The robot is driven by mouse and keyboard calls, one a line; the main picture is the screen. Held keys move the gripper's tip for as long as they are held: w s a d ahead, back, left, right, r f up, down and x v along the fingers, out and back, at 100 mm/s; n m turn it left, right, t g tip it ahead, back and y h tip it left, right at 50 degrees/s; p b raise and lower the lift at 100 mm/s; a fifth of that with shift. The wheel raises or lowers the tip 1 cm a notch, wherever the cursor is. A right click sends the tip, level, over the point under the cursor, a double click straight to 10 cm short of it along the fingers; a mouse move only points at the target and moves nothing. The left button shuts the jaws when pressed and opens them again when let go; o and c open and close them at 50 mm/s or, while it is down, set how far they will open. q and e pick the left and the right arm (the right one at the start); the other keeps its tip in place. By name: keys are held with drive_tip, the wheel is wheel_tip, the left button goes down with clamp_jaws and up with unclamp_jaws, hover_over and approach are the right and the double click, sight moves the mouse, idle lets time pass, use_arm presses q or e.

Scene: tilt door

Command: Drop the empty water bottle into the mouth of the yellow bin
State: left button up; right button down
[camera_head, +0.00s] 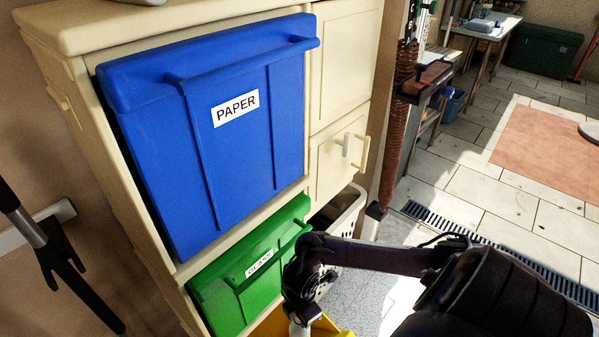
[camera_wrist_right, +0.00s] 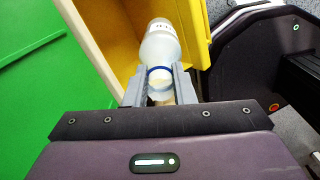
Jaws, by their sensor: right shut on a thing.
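The water bottle (camera_wrist_right: 160,47) is clear with a blue ring near its neck. My right gripper (camera_wrist_right: 158,73) is shut on its neck end, and the body points away from the gripper. The yellow bin (camera_wrist_right: 198,28) shows behind and on both sides of the bottle in the wrist view, tilted open. The bottle is in front of or within its mouth; I cannot tell how deep. In the head view only a piece of the yellow bin (camera_head: 325,327) shows at the bottom edge, below my right arm, and the gripper is mostly hidden. My left gripper is not in view.
A cream cabinet (camera_head: 340,60) holds a blue PAPER bin (camera_head: 240,150) above a green GLASS bin (camera_head: 245,290). The green panel (camera_wrist_right: 35,100) is left of the gripper in the wrist view. Tiled floor lies open beyond.

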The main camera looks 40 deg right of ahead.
wheel_tip(320, 180, down, 5)
drive_tip(key=b, duration=0.3)
drive_tip(key=shift+a+f, duration=0.1)
drive_tip(key=shift+f, duration=0.1)
wheel_tip(320, 180, down, 5)
drive_tip(key=b, duration=0.4)
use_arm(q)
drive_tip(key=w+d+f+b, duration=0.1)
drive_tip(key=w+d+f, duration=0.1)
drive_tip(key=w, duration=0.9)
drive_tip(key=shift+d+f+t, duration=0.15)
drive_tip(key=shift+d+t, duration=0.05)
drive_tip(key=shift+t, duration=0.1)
use_arm(e)
drive_tip(key=shift+f, duration=0.8)
drive_tip(key=c, duration=1.1)
unclamp_jaws()
drive_tip(key=shift+c, duration=0.2)
drive_tip(key=shift+r, duration=0.25)
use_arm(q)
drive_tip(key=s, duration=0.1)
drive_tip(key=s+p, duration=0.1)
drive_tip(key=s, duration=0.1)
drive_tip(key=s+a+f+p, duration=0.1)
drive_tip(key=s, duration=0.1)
use_arm(e)
wheel_tip(320, 180, up, 7)
drive_tip(key=shift+r, duration=0.15)
